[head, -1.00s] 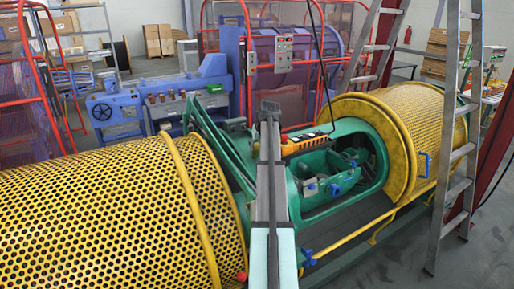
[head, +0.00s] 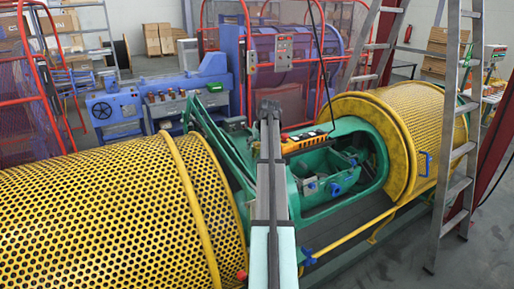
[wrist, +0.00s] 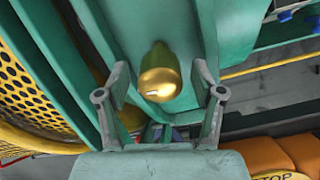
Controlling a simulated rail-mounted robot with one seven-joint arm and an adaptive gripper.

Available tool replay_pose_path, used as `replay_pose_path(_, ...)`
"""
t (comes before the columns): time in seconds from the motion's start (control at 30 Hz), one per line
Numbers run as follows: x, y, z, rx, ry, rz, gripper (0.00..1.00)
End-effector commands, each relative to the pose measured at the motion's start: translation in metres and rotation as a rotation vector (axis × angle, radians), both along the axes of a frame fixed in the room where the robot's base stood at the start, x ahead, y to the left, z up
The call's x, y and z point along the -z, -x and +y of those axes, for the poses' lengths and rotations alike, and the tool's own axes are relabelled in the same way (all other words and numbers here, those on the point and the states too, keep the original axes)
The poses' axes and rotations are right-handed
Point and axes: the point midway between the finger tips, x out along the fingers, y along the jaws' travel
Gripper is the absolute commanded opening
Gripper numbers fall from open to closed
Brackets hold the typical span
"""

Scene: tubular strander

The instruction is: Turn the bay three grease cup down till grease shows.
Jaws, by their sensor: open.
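A rounded brass grease cup (wrist: 160,75) sits on the green frame (wrist: 150,22) in the wrist view, upper middle. My gripper (wrist: 161,70) is open, with one finger to the left of the cup and one to the right. Visible gaps separate both fingers from the cup. No grease shows on the visible brass. No bay number is readable. In the head view, my dark arm stands in front of the green bay frame (head: 372,140), and the cup and gripper cannot be made out there.
Yellow perforated drums (head: 100,215) flank the green bay. A blue-handled cradle (head: 325,180) lies inside the bay. A ladder (head: 447,150) stands right.

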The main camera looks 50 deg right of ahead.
Motion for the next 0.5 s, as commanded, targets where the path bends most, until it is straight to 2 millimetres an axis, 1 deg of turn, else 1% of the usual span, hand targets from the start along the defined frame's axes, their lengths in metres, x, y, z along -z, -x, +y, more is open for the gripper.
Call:
replay_pose_path(0.17,-0.020,0.009,0.004,0.001,0.002,-0.001,0.67)
replay_pose_path(0.5,-0.079,0.034,0.015,0.000,0.001,-0.002,0.67)
